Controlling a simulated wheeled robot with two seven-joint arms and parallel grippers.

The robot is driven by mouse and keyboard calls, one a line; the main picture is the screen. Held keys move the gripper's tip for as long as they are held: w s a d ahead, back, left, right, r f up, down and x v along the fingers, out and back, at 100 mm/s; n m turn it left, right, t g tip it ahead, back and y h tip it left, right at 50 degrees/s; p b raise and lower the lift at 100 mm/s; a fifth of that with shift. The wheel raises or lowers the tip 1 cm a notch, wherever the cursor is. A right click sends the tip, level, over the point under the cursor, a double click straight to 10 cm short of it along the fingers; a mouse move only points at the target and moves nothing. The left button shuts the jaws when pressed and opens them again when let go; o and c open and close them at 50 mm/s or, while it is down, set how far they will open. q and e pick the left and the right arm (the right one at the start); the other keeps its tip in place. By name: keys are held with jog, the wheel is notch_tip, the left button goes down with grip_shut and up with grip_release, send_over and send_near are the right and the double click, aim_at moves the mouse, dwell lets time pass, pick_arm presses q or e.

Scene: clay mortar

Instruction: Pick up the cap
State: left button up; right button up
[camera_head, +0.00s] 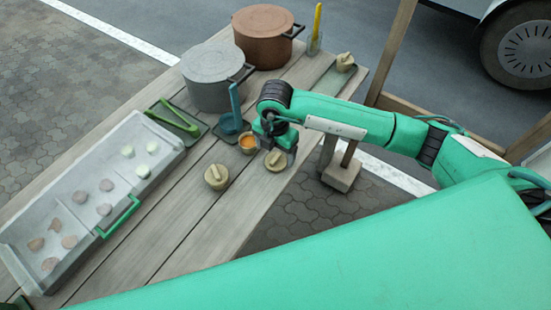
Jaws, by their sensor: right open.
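A round beige cap with a raised ridge (276,162) lies on the wooden table near its right edge. A similar round beige piece (216,177) lies to its left, and another (345,62) is at the far right corner. My right gripper (276,148) is open, low over the right-hand cap, with its fingers close to the cap's upper side. Whether a finger touches the cap cannot be told. The gripper partly hides the cap's back edge. My left gripper is not in view.
A small orange-filled bowl (248,143) stands just left of the gripper. Bare planks (170,235) lie in front.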

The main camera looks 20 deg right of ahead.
aim_at(276, 158)
notch_tip(276, 158, down, 4)
jog(key=shift+r, duration=0.25)
jog(key=shift+c, duration=0.2)
jog(key=c, duration=1)
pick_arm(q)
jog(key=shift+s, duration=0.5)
pick_arm(e)
jog(key=shift+c, duration=0.2)
jog(key=shift+r, duration=0.15)
